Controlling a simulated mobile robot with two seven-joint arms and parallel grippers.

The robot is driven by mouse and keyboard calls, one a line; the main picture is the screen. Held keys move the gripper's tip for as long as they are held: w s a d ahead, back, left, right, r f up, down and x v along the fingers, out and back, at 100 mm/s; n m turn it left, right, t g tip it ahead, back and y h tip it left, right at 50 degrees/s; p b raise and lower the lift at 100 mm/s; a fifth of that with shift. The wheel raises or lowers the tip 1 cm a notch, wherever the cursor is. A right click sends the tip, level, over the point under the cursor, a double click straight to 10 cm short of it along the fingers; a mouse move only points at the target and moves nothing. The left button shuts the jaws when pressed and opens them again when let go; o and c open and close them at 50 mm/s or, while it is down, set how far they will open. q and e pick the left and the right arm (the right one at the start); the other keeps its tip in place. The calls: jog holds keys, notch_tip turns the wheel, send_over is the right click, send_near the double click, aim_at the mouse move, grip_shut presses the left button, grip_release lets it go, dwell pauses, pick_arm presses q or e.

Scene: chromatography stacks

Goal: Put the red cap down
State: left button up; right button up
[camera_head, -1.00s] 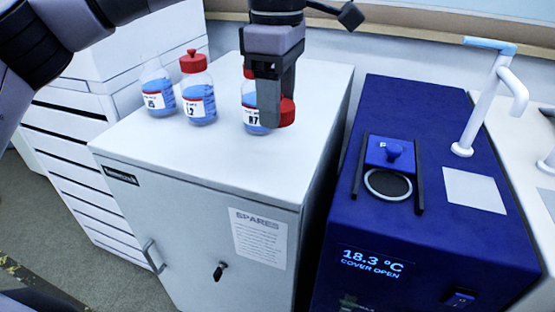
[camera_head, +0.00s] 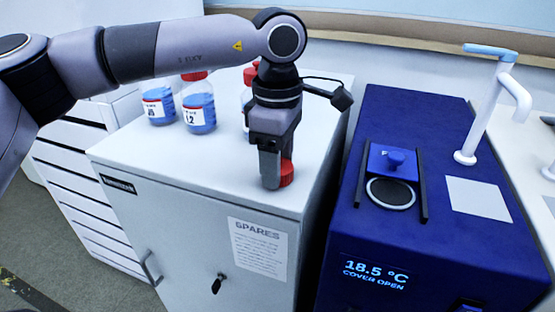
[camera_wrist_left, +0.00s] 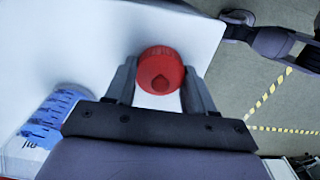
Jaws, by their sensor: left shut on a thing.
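The red cap (camera_head: 287,173) is between the fingers of my left gripper (camera_head: 274,172), low over the front right part of the white cabinet top (camera_head: 220,180). In the left wrist view the red cap (camera_wrist_left: 161,71) sits between the two fingertips of the left gripper (camera_wrist_left: 160,80), with the white top behind it. I cannot tell whether the cap touches the surface. My left gripper is shut on the cap and points down. My right gripper is not in view.
Bottles with blue liquid stand behind: one at left (camera_head: 158,105), a red-capped one (camera_head: 198,108), and one (camera_head: 246,100) partly hidden by my arm. The blue instrument (camera_head: 430,235), reading "COVER OPEN", stands right of the cabinet. Bare top lies around the gripper.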

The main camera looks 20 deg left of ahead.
pick_arm(q)
jog(key=shift+f, duration=0.2)
jog(key=o, duration=1)
jog(key=shift+r, duration=0.15)
jog(key=shift+r, duration=0.25)
notch_tip(320, 180, up, 12)
jog(key=p, duration=0.2)
jog(key=shift+f, duration=0.15)
